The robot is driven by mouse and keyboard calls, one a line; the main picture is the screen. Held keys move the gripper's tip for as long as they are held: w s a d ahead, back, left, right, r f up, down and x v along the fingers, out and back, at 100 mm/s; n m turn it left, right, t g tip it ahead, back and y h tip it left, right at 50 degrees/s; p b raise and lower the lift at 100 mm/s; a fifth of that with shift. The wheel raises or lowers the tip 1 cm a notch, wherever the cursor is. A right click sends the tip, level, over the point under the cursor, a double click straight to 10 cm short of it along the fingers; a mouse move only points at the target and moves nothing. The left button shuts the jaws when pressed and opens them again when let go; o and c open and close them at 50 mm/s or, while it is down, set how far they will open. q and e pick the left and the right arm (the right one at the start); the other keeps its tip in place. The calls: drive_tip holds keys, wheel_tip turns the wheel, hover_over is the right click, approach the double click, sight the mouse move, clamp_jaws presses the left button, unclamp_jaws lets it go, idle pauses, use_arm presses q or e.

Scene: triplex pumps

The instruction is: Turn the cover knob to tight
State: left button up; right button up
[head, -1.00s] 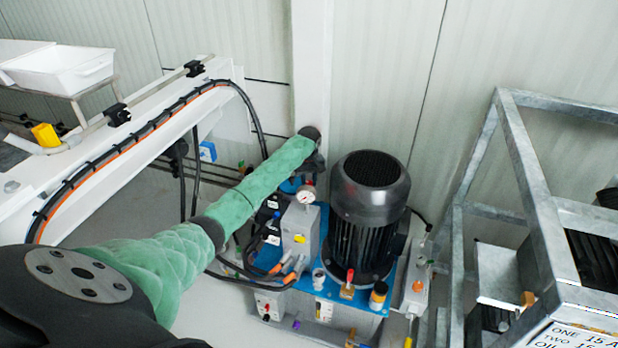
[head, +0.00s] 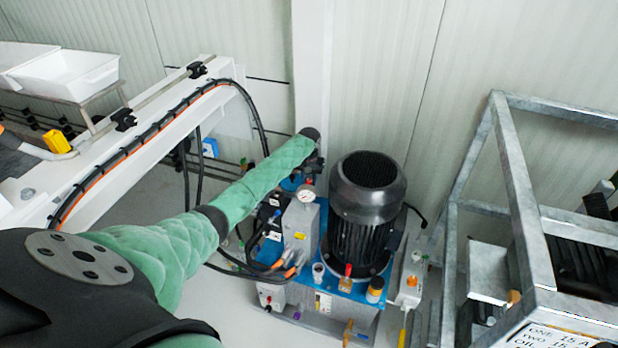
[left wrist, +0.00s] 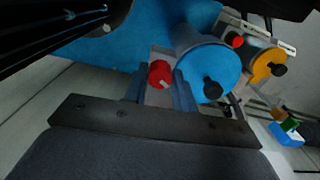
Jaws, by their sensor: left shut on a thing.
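A small red knob (left wrist: 160,74) with a pale mark on its face shows in the left wrist view, between the two fingers of my left gripper (left wrist: 160,84). The fingers are shut on its sides. I take it as the cover knob. Beside it is a large blue cylinder (left wrist: 207,70) with a black knob (left wrist: 212,89) on its end. In the head view my left arm reaches to the back of the pump unit, and the gripper (head: 309,169) is mostly hidden beyond the wrist. My right gripper is not in view.
A black motor (head: 367,205) stands close right of my left gripper, with a pressure gauge (head: 306,194) in front. Hoses (head: 240,268) run near my forearm. A galvanized frame (head: 520,190) stands at right, a white beam (head: 130,150) at left.

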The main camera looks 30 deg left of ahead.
use_arm(q)
drive_tip(key=m+p, duration=0.2)
drive_tip(key=m, duration=0.3)
drive_tip(key=shift+r+m, duration=0.1)
drive_tip(key=shift+m, duration=0.3)
drive_tip(key=m, duration=0.2)
drive_tip(key=shift+m+p, duration=0.3)
drive_tip(key=shift+m, duration=1.7)
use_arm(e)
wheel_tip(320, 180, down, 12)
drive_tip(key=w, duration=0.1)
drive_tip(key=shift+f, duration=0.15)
use_arm(q)
drive_tip(key=shift+w, duration=0.1)
drive_tip(key=o, duration=1)
